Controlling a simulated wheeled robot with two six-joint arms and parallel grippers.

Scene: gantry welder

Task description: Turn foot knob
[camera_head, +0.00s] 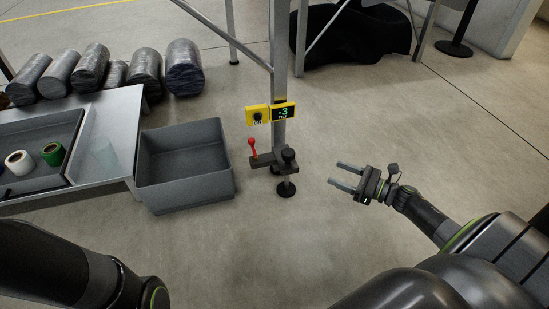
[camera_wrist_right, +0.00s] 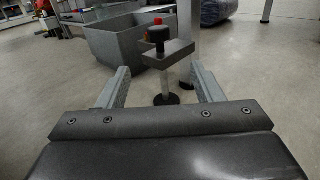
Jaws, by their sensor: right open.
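A black foot knob (camera_head: 288,155) stands on top of a dark bracket (camera_head: 263,160) near the bottom of a grey gantry leg (camera_head: 279,60). Below the bracket is a round black foot (camera_head: 286,188) on the floor. In the right wrist view the knob (camera_wrist_right: 157,35) is ahead, beyond the fingertips. My right gripper (camera_head: 343,176) is open and empty, to the right of the knob and apart from it. Its two fingers (camera_wrist_right: 160,85) frame the foot's stem in the wrist view. My left arm shows at the lower left; its gripper is out of view.
A red-handled lever (camera_head: 252,146) stands on the bracket, left of the knob. A yellow box (camera_head: 283,112) with a green display is on the leg above. A grey bin (camera_head: 184,165) and a table (camera_head: 122,130) are at left. Floor between gripper and knob is clear.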

